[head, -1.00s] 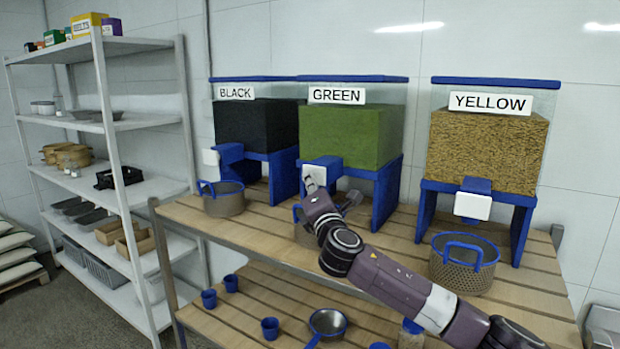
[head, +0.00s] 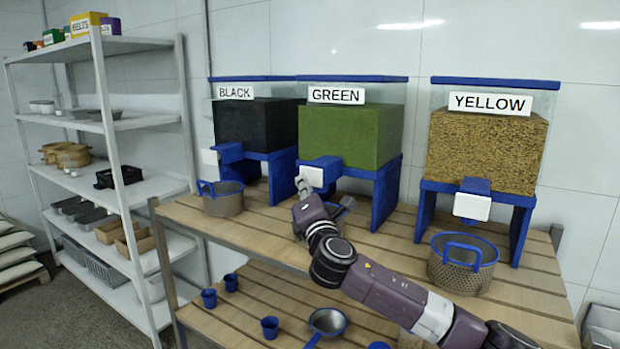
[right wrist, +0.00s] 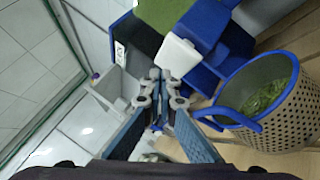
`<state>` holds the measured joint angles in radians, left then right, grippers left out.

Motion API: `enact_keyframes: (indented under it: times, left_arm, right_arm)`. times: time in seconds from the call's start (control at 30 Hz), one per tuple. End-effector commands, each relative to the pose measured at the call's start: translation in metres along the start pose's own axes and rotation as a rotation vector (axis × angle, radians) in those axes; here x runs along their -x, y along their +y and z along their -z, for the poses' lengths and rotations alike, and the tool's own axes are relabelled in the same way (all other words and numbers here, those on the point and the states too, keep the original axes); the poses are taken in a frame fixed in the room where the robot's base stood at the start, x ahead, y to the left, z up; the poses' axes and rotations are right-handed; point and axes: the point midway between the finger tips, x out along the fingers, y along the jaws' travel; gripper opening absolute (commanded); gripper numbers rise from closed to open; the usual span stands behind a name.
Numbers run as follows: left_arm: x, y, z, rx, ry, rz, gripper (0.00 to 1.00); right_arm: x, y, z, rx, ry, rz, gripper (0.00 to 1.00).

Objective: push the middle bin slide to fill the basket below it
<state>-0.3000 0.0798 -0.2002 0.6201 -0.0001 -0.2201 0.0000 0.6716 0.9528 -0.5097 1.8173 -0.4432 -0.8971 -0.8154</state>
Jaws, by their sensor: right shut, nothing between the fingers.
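The middle bin (head: 345,135), labelled GREEN, holds green material and stands on blue legs. Its slide (head: 311,177) is a blue block with a white front plate; the plate also shows in the right wrist view (right wrist: 180,54). The basket (right wrist: 290,110) below has a blue rim and handle, perforated sides and green leafy material inside. In the head view my right arm mostly hides this basket. My right gripper (right wrist: 160,82) is shut and empty, beside the white plate; whether it touches cannot be told. In the head view the gripper (head: 304,187) is just below the plate. My left gripper is out of view.
The BLACK bin (head: 255,124) with a basket (head: 222,203) stands left; the YELLOW bin (head: 485,150) with a basket (head: 477,278) stands right. Blue cups (head: 270,327) and a pan (head: 328,321) sit on the lower shelf. A white rack (head: 112,190) stands at the left.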

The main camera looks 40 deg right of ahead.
Motion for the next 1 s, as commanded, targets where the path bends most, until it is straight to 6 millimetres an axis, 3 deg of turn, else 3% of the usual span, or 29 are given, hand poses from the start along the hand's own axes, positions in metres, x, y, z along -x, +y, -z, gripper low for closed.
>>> enact_keyframes:
  times: [0.43, 1.0]
  left_arm:
    - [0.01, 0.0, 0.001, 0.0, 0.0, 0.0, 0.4]
    - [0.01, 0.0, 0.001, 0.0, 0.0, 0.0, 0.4]
  right_arm:
    - [0.029, 0.022, 0.022, -0.001, 0.003, 0.0, 0.0]
    - [0.032, 0.023, 0.023, 0.0, 0.001, 0.001, 0.0]
